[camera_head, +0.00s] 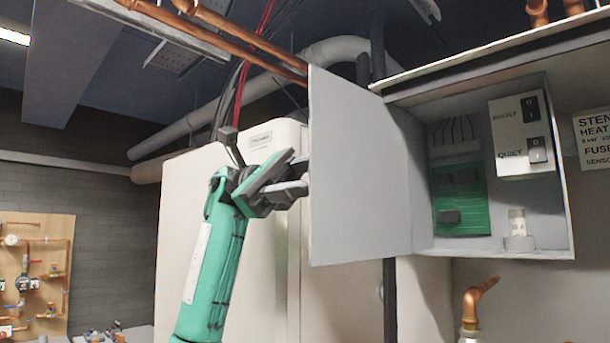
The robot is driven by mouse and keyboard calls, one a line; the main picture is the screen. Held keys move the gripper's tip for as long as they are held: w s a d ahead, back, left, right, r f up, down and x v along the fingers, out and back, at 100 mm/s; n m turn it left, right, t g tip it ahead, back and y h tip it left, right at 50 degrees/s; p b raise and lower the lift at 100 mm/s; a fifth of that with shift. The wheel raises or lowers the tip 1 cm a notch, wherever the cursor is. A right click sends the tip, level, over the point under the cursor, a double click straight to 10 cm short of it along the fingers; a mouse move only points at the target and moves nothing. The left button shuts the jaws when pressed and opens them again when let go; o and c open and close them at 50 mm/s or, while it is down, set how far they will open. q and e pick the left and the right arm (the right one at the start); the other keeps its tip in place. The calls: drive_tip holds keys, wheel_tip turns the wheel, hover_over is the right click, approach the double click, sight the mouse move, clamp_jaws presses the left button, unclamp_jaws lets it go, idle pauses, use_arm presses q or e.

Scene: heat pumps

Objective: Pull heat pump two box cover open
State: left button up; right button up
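The grey box cover (358,165) stands swung open to the left of the grey heat pump box (556,190), hinged on the box's left side. The inside of the box is exposed, with a green circuit board (462,195), a switch panel (523,135) marked BOOST and QUIET, and a small fuse (517,222). My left gripper (297,172), on a green arm, is at the cover's free left edge. Its fingers look apart. The fingertips end right at that edge, and I cannot tell whether they touch it. My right gripper is out of view.
A tall white cabinet (190,215) stands behind my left arm. Copper pipes (235,38) and red and black cables run overhead. A copper elbow (478,297) rises below the box. A wooden pipe board (38,262) hangs at the far left.

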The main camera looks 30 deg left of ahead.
use_arm(q)
drive_tip(key=b+v, duration=0.2)
drive_tip(key=v, duration=1.2)
drive_tip(key=shift+b, duration=0.3)
drive_tip(key=shift+d, duration=0.1)
